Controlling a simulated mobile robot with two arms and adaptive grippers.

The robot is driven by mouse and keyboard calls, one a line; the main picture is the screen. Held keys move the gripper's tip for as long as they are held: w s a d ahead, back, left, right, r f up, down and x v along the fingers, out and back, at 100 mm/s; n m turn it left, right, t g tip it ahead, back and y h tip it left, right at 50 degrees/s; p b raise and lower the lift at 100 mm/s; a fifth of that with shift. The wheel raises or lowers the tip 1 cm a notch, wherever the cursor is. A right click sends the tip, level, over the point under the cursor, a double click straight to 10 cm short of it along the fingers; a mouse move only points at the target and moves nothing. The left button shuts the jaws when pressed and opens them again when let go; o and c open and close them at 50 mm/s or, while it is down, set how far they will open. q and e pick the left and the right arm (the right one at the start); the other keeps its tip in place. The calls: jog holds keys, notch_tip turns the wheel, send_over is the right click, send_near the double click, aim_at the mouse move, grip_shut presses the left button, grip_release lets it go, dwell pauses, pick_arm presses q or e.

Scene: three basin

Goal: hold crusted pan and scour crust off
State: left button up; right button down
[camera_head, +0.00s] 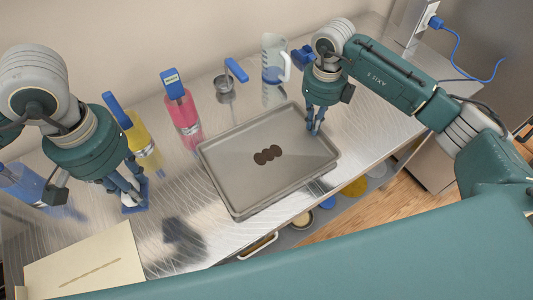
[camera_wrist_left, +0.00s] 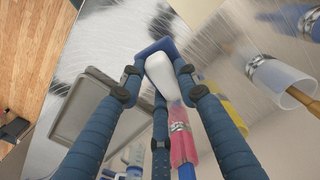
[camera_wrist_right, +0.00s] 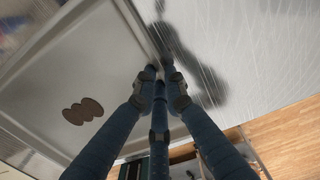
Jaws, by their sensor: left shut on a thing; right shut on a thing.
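The grey rectangular pan (camera_head: 225,180) lies flat on the metal counter, with a dark brown crust patch (camera_head: 268,155) of merged blobs near its middle. My right gripper (camera_head: 315,130) is shut on the pan's far right rim; the right wrist view shows its fingers (camera_wrist_right: 155,75) closed at the rim, with the crust (camera_wrist_right: 83,111) to the left. My left gripper (camera_head: 132,198) is left of the pan, apart from it, shut on a scrubber with a white body (camera_wrist_left: 162,75) and blue edge. In the head view, fingers partly hide the scrubber.
A pink bottle (camera_head: 183,118), a yellow bottle (camera_head: 143,150), a metal cup (camera_head: 224,90) and a clear jug (camera_head: 273,62) stand behind the pan. A beige board (camera_head: 85,268) lies at the front left. Counter between scrubber and pan is clear.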

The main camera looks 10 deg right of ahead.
dwell(0.7)
pick_arm(q)
jog(key=w+d+f+n, duration=0.1)
jog(key=w+d+n, duration=0.2)
jog(key=d+n, duration=0.4)
jog(key=w+d+f+n, duration=0.1)
jog(key=w+d+n, duration=0.3)
jog(key=d+n, duration=0.3)
jog(key=w+d+f+n, duration=0.1)
jog(key=w+d+n, duration=0.2)
jog(key=d+n, duration=0.4)
jog(key=shift+w+d+n, duration=0.3)
jog(key=shift+w+d, duration=0.05)
jog(key=shift+d, duration=2.95)
